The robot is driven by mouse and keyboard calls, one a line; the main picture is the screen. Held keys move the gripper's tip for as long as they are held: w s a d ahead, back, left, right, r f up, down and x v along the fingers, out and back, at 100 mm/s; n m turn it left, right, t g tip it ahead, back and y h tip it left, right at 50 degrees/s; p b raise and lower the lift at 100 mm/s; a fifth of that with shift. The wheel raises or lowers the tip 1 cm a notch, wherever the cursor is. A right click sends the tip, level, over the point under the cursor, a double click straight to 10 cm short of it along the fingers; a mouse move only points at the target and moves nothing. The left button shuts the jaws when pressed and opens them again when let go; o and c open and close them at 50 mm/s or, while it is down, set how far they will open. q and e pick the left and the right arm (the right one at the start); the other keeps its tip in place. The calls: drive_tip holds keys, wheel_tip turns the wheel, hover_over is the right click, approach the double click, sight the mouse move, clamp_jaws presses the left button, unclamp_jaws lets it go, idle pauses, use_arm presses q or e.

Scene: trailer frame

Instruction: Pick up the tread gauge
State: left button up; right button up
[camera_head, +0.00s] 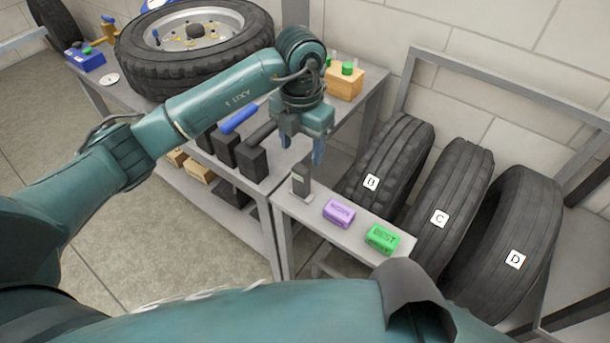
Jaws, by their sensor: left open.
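A small dark grey upright device, which looks like the tread gauge (301,179), stands at the left end of the narrow grey shelf (328,237). My left gripper (305,143) is open and empty, pointing down just above the gauge. Its bluish right finger shows clearly, and its other finger is harder to make out. The gripper appears apart from the gauge, with a small gap between them. My right gripper is not in view.
A purple block (339,213) and a green block marked BEST (382,239) stand right of the gauge. Tyres B (397,160), C (452,190) and D (520,225) stand in a rack behind. Black blocks and a wheel (150,70) are on the bench at left.

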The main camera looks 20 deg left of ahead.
sight(301, 182)
use_arm(q)
drive_tip(key=f, duration=1.1)
drive_tip(key=shift+s+f, duration=0.1)
drive_tip(key=shift+s, duration=0.25)
drive_tip(key=c, duration=1.1)
